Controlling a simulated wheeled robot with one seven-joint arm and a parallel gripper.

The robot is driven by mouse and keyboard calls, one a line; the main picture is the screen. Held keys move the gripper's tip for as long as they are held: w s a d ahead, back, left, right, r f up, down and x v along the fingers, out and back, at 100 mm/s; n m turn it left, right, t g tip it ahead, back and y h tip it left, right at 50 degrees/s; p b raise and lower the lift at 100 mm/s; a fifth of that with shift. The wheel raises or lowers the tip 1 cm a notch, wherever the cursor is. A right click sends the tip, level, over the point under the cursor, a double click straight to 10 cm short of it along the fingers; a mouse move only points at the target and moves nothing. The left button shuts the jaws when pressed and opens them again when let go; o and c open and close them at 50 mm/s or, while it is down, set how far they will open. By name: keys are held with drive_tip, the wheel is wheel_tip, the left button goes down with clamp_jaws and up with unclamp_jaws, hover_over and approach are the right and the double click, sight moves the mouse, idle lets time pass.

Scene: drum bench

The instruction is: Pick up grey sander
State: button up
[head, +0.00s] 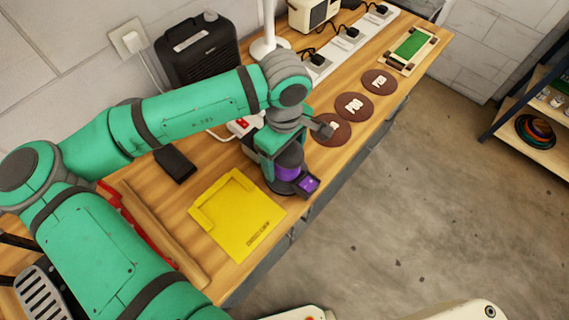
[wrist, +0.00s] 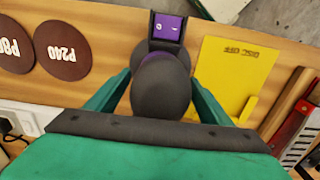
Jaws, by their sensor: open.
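The grey sander (head: 291,158) stands on the wooden bench near its front edge, with a dark grey rounded top, a purple band and a purple box at its front. It also shows in the wrist view (wrist: 160,88), where its top lies between my fingers. My gripper (wrist: 157,80) is open, with one green finger on each side of the sander. In the head view my gripper (head: 270,150) reaches down over the sander and hides part of it. I cannot tell whether either finger touches it.
A yellow tray (head: 238,216) lies to the left of the sander. Several brown sanding discs (head: 355,107) lie to the right along the bench, before a white power strip (head: 347,42). The floor in front is clear.

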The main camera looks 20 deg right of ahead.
drive_tip(key=c, duration=1.3)
drive_tip(key=shift+r, duration=0.1)
drive_tip(key=shift+c, duration=0.2)
